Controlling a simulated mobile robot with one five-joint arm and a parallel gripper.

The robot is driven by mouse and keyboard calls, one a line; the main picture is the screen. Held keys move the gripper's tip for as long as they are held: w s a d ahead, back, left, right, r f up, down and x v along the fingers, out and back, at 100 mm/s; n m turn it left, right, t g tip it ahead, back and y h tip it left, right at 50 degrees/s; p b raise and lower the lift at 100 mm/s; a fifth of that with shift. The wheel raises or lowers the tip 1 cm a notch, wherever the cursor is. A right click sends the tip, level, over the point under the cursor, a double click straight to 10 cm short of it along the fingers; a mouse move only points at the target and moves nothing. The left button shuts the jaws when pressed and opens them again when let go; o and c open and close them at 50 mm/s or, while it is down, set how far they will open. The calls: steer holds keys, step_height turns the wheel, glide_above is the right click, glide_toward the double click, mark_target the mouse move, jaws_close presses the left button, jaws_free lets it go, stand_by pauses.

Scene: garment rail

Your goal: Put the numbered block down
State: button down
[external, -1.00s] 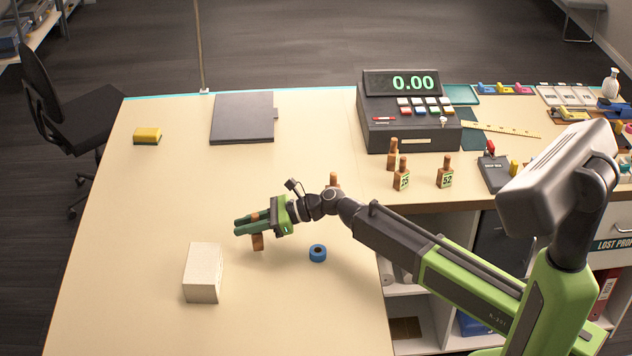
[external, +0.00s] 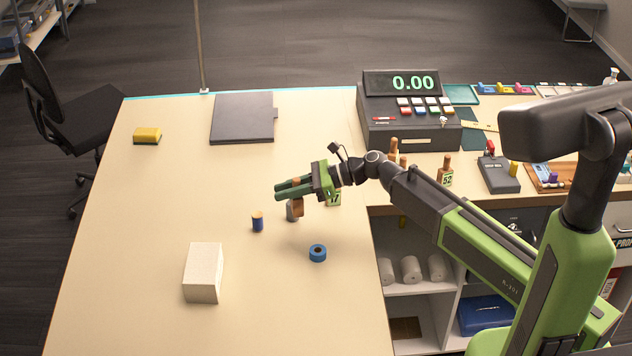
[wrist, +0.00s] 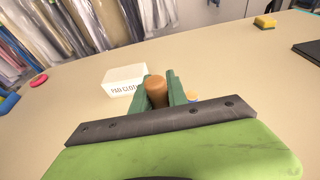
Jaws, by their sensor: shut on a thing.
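My gripper (external: 284,189) is shut on a brown wooden numbered block (external: 298,207), which hangs below its green fingers. In the wrist view the block's rounded brown top (wrist: 156,90) sits between the two fingers. Its number does not show, and I cannot tell how far it is from the table. A block marked 52 (external: 445,172) stands farther right, and brown blocks (external: 394,150) behind my arm are partly hidden.
A blue spool (external: 257,223) and a small grey thing (external: 291,213) are close to the held block. The till (external: 405,130) stands at the back. The table's left middle is clear.

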steer(key=w+a+m+t, duration=0.2)
steer(key=a, duration=0.4)
steer(key=s+a+f+b, duration=0.1)
steer(key=a+f+b, duration=0.2)
steer(key=s+a+f+b, duration=0.2)
steer(key=a+f+b, duration=0.2)
steer(key=s+a+f+b, duration=0.1)
steer(key=a+f+b, duration=0.3)
steer(key=shift+s+f, duration=0.15)
steer(key=shift+s, duration=0.15)
steer(key=shift+r, duration=0.3)
steer(key=shift+f, duration=0.25)
steer(key=c, duration=1.3)
jaws_free()
steer(key=shift+r, duration=0.1)
